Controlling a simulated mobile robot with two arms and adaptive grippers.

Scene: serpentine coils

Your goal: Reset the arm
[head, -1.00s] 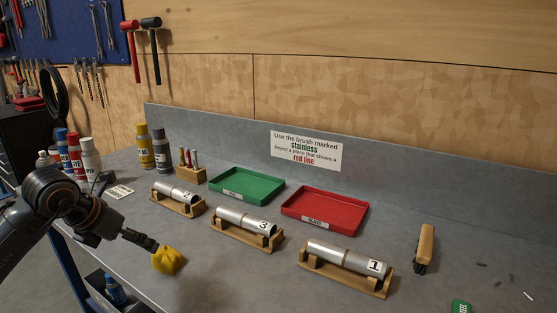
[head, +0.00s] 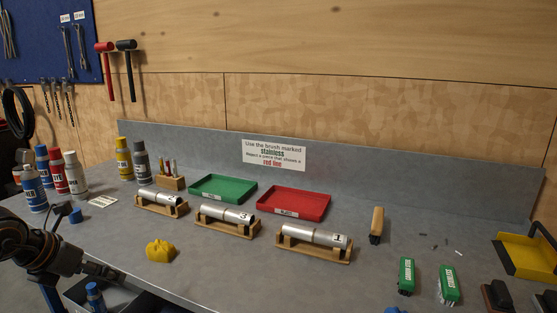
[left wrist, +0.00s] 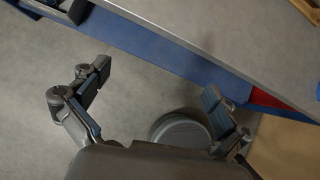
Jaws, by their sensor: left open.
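My left arm comes in at the lower left of the head view, with its gripper (head: 108,273) low by the bench's front edge. In the left wrist view the left gripper (left wrist: 155,92) has its fingers spread wide with nothing between them. Below it are the floor and a round grey object (left wrist: 180,131); the bench edge (left wrist: 200,45) runs across the top. My right gripper is not in view.
Three metal tubes (head: 160,196) (head: 228,214) (head: 313,234) rest in wooden cradles. Behind them are a green tray (head: 222,187) and a red tray (head: 294,203). Brushes (head: 377,224) (head: 407,276) (head: 448,285) lie right. Bottles (head: 58,172) stand left. The front middle is clear.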

